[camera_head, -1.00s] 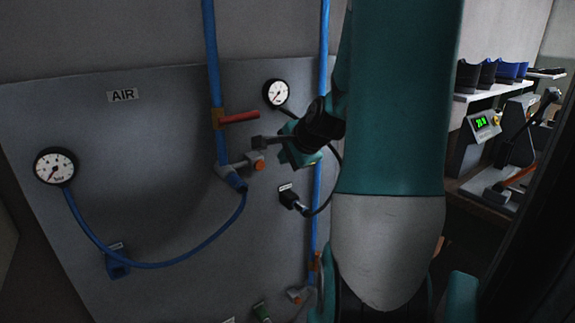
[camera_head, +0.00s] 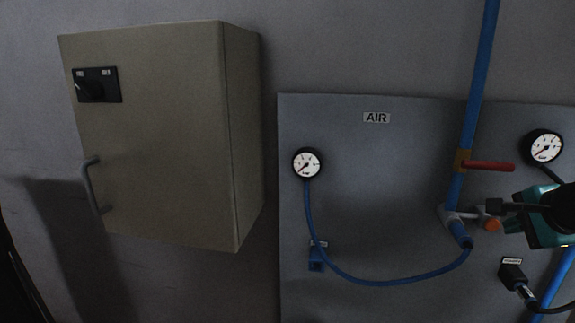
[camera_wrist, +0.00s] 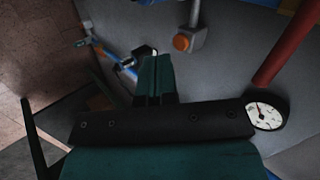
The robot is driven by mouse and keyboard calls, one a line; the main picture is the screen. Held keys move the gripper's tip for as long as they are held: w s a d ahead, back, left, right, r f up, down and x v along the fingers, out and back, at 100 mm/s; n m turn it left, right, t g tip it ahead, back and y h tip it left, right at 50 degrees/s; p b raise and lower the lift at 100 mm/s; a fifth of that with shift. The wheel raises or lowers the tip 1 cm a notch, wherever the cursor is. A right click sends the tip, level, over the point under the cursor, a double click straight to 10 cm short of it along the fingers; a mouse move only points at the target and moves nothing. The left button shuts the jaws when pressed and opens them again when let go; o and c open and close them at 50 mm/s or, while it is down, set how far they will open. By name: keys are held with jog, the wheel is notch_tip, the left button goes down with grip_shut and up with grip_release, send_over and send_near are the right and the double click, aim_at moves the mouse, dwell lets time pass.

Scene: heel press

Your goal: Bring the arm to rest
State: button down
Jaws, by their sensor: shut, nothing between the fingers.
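My gripper (camera_head: 510,226) is at the right edge of the head view, in front of the grey air panel (camera_head: 385,215). It appears close to a grey fitting with an orange button (camera_head: 492,225); whether they touch is unclear there. In the wrist view, the two teal fingers of my gripper (camera_wrist: 153,78) are shut together with nothing between them. The orange button (camera_wrist: 181,43) shows apart from the fingertips, beyond them. Most of my arm is outside the head view.
A red lever (camera_head: 488,166) sits on the blue pipe (camera_head: 476,85), above my gripper. A gauge (camera_head: 543,147) is at upper right, another gauge (camera_head: 307,163) at left with a looping blue hose (camera_head: 395,282). A beige cabinet (camera_head: 160,150) with a rotary switch (camera_head: 96,86) hangs left.

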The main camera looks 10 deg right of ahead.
jog(key=a+r+n+g+y, duration=0.1)
jog(key=a+n+g+y, duration=0.35)
jog(key=a+n, duration=1.5)
jog(key=s+a+n+g+y, duration=0.2)
jog(key=s+a+n+g, duration=0.2)
jog(key=s+a+n, duration=0.3)
jog(key=s+a+r, duration=0.1)
jog(key=s+a, duration=0.4)
jog(key=a, duration=0.4)
jog(key=shift+s+n, duration=0.15)
jog(key=shift+n, duration=0.2)
